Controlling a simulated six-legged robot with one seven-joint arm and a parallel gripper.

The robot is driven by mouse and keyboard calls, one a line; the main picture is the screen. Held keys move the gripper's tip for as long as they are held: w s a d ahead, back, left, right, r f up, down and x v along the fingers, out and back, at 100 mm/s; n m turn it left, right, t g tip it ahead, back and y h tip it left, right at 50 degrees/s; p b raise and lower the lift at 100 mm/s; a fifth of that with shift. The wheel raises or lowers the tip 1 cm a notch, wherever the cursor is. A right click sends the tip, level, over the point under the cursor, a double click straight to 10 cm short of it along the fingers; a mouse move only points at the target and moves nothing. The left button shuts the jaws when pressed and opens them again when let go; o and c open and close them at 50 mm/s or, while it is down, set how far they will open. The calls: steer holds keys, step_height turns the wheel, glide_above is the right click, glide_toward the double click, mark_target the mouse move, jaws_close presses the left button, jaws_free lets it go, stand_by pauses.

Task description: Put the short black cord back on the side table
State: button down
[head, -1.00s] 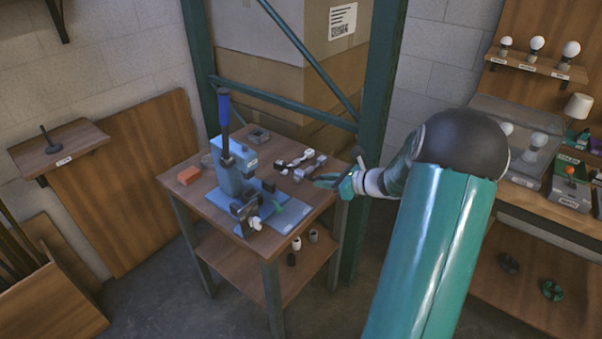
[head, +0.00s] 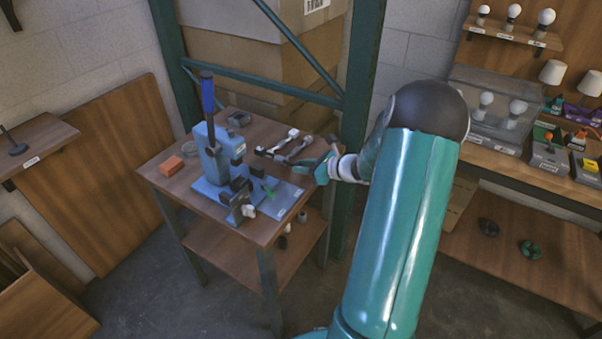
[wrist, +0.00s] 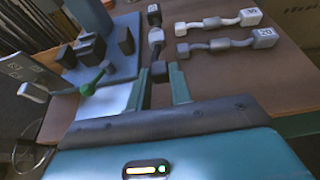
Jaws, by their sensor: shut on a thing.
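The short black cord (wrist: 157,42) shows in the wrist view as dark blocks in a line, reaching from between my fingertips over the table top. My gripper (wrist: 160,88) is shut on its near end. I cannot tell whether the cord touches the wood. In the head view my gripper (head: 318,168) is at the right edge of the side table (head: 160,160), pointing left across it. The cord is not clear there.
Two white-ended cords (wrist: 222,20) (wrist: 228,43) lie just right of the black cord. A blue press (head: 215,155) with a lever and an orange block (head: 172,166) occupy the table's left and middle. A green rack post (head: 360,100) stands close behind my gripper.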

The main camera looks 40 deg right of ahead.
mark_target(304, 182)
step_height(304, 182, down, 4)
steer(key=shift+f, duration=0.15)
steer(key=c, duration=1.5)
jaws_free()
steer(key=shift+c, duration=0.2)
